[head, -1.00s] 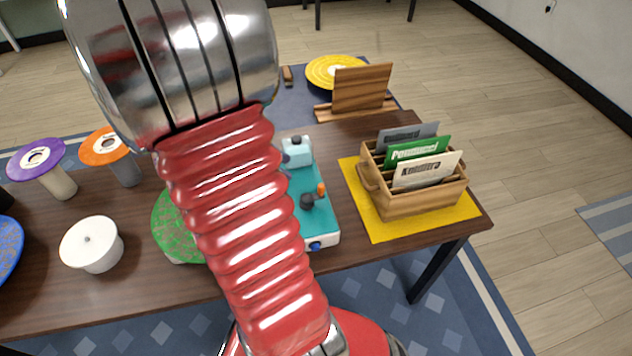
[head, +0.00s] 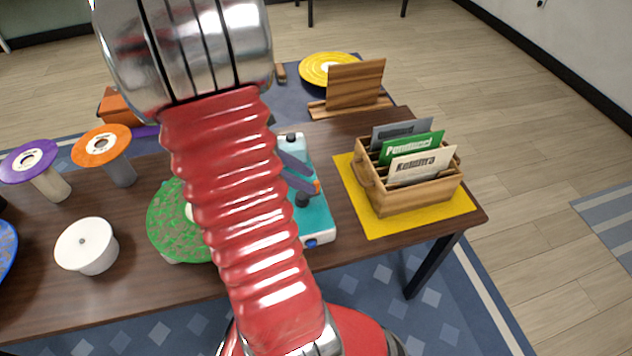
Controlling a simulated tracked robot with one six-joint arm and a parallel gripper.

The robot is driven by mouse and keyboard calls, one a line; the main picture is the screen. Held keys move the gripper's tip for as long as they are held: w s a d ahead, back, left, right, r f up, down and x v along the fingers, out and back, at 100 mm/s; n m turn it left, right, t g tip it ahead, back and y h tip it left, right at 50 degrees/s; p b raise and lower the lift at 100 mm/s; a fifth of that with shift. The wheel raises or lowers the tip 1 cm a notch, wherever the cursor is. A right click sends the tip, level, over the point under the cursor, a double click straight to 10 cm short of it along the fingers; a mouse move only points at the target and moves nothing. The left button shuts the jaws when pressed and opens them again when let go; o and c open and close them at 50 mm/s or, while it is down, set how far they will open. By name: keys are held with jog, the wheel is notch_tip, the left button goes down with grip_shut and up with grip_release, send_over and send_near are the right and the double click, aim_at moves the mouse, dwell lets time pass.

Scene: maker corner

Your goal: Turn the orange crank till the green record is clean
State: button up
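The orange crank (head: 317,187) shows as a small orange piece above a dark hub on this machine. My gripper (head: 309,181) reaches in from behind my red arm, its two slate-purple fingers at the orange crank. The fingers look apart, with the orange at their tips. I cannot tell whether they touch or clasp it.
A wooden crate (head: 420,198) with sleeves stands on a yellow mat (head: 378,227) at right. A wooden stand (head: 356,88) and a yellow record (head: 327,66) are behind. Orange (head: 118,148) and purple (head: 15,170) records on posts and a white round tub (head: 88,250) stand left.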

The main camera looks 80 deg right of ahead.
aim_at(316, 182)
jog(key=shift+x, duration=2.1)
grip_shut()
